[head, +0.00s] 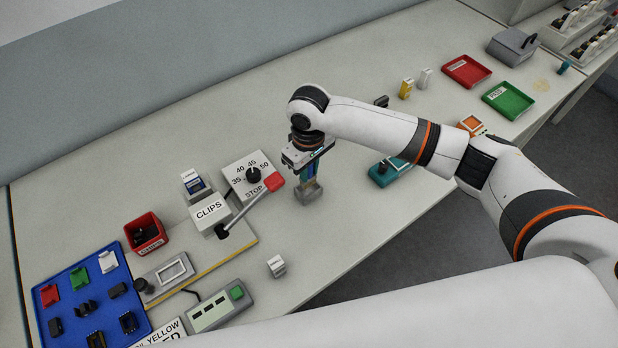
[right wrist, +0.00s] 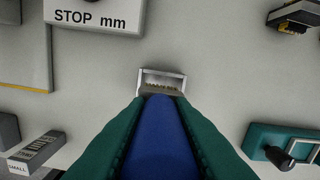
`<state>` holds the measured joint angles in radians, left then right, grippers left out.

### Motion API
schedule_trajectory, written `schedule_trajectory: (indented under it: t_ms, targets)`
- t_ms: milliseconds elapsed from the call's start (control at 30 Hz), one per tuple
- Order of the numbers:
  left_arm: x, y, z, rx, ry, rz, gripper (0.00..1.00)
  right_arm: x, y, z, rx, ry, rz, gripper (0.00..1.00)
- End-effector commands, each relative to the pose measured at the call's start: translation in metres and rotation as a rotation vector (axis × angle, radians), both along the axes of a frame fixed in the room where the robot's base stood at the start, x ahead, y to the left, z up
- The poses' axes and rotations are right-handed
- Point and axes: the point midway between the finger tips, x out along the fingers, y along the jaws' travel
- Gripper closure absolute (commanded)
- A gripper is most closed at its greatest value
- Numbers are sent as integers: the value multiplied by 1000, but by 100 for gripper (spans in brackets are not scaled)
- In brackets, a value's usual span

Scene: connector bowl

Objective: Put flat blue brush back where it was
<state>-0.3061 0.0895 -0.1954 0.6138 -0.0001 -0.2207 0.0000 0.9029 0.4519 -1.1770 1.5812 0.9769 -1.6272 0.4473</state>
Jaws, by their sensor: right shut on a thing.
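My right gripper (head: 311,172) points down over the middle of the table, its green fingers shut on the flat blue brush. The brush's blue handle (right wrist: 160,140) lies between the fingers in the right wrist view. A small grey holder (head: 308,192) is directly below the fingers; its pale rim (right wrist: 162,74) also shows in the right wrist view. Tan bristles show inside that rim, at the brush's lower end. I cannot tell how deep the brush sits in the holder. My left gripper is not in view.
A dial box (head: 250,178) and a lever with a red handle (head: 273,182) stand just left of the gripper. A teal fixture (head: 388,171) is to its right. A small white block (head: 277,266) lies nearer the front edge.

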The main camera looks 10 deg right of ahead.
Motion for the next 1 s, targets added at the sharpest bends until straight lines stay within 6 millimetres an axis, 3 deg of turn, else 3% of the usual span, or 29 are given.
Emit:
schedule_trajectory:
  t_ms: [367, 767, 800, 900, 1000]
  targets:
    - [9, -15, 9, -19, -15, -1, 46, 0, 0, -43, -1, 1, -1, 100]
    - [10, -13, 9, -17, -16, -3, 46, 0, 0, -48, 1, 0, -1, 100]
    - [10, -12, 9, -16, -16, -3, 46, 0, 0, -48, 1, 0, -1, 72]
    - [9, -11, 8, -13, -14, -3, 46, 0, 0, -48, 1, 0, -1, 57]
    - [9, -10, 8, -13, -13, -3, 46, 0, 0, -48, 1, 0, -1, 57]
